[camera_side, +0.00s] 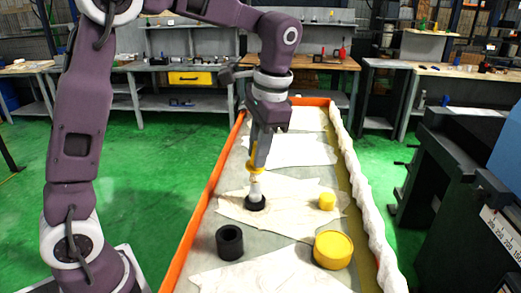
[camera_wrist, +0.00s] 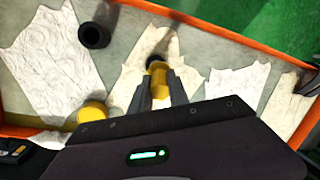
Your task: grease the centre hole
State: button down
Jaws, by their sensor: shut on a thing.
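My gripper (camera_side: 259,150) points down over the long bench in the side view. Its fingers are shut on a slim upright tool with a yellow collar (camera_side: 256,170), a whitish lower part and a dark round foot (camera_side: 256,203). The foot is at or just above a cream cloth; I cannot tell whether it touches. In the wrist view the fingers (camera_wrist: 165,88) flank the yellow part of the tool (camera_wrist: 157,68). I cannot make out a centre hole in either view.
A black hollow cylinder (camera_side: 230,243), a large yellow cylinder (camera_side: 333,250) and a small yellow one (camera_side: 327,201) stand on the bench. Its orange edge (camera_side: 205,190) is at left and bunched white cloth (camera_side: 362,190) at right. A dark machine (camera_side: 455,190) stands further right.

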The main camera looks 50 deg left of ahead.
dwell(0.8)
jog(key=shift+d, duration=0.1)
jog(key=shift+w+d, duration=0.35)
jog(key=shift+w, duration=0.05)
jog(key=shift+s+a, duration=0.45)
jog(key=shift+a, duration=0.05)
jog(key=shift+w+d, duration=0.45)
jog(key=shift+s+a+f, duration=0.1)
jog(key=shift+s+a, duration=0.1)
jog(key=shift+s, duration=0.05)
notch_tip(320, 180, up, 6)
jog(key=shift+r, duration=0.1)
